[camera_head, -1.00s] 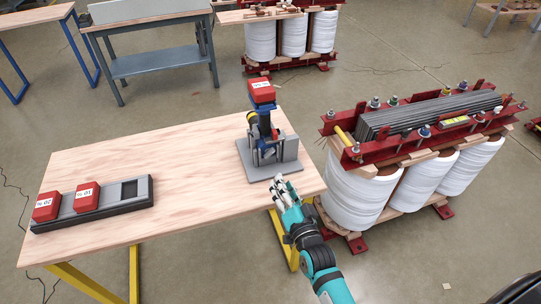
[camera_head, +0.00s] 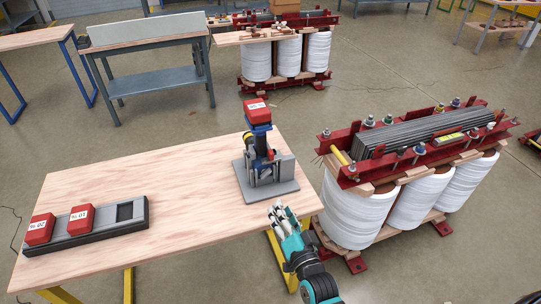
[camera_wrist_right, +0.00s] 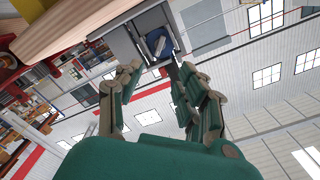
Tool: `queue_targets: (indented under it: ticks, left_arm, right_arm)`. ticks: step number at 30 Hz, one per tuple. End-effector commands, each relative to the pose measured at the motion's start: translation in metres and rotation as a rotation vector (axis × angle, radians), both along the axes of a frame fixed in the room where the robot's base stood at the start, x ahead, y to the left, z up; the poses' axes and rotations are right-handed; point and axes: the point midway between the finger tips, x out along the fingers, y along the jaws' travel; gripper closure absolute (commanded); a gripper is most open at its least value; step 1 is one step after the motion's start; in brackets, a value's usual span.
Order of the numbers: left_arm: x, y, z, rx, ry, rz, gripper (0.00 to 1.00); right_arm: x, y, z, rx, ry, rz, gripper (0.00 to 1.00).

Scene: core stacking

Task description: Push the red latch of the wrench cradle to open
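The wrench cradle (camera_head: 285,187) is a grey base near the table's right end. A dark and blue wrench (camera_head: 260,145) stands upright in it, with a red battery block (camera_head: 256,112) on top. I cannot make out a separate red latch. My right gripper (camera_head: 279,209) is just in front of the cradle, by the table's near right edge. In the right wrist view its fingers (camera_wrist_right: 160,82) are spread with nothing between them. The cradle (camera_wrist_right: 126,45) and part of the wrench (camera_wrist_right: 158,42) lie beyond the fingertips. Contact cannot be told. My left gripper is not in view.
On the wooden table (camera_head: 170,185), a dark tray (camera_head: 132,220) at the left holds two red blocks (camera_head: 80,218). The table's middle is clear. A large transformer (camera_head: 350,210) with white coils stands close to the right of the table and my right arm.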

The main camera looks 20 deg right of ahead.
Motion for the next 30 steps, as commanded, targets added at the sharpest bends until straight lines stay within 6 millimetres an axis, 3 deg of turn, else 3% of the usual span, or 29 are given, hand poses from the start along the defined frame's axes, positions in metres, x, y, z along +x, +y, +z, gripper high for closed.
queue_targets:
  ticks: [13,19,23,30]
  left_arm:
    - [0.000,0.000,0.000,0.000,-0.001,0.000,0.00]
    - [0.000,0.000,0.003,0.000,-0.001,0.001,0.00]
    - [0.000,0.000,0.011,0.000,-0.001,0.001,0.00]
    - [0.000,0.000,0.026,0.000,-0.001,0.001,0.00]
  right_arm:
    - [0.000,0.000,0.000,0.000,0.000,0.000,0.62]
    - [0.004,0.002,0.007,-0.119,-0.017,0.022,0.85]
    - [0.013,0.007,0.024,-0.479,-0.072,0.077,1.00]
    - [0.032,0.017,0.054,-1.431,-0.259,0.167,1.00]
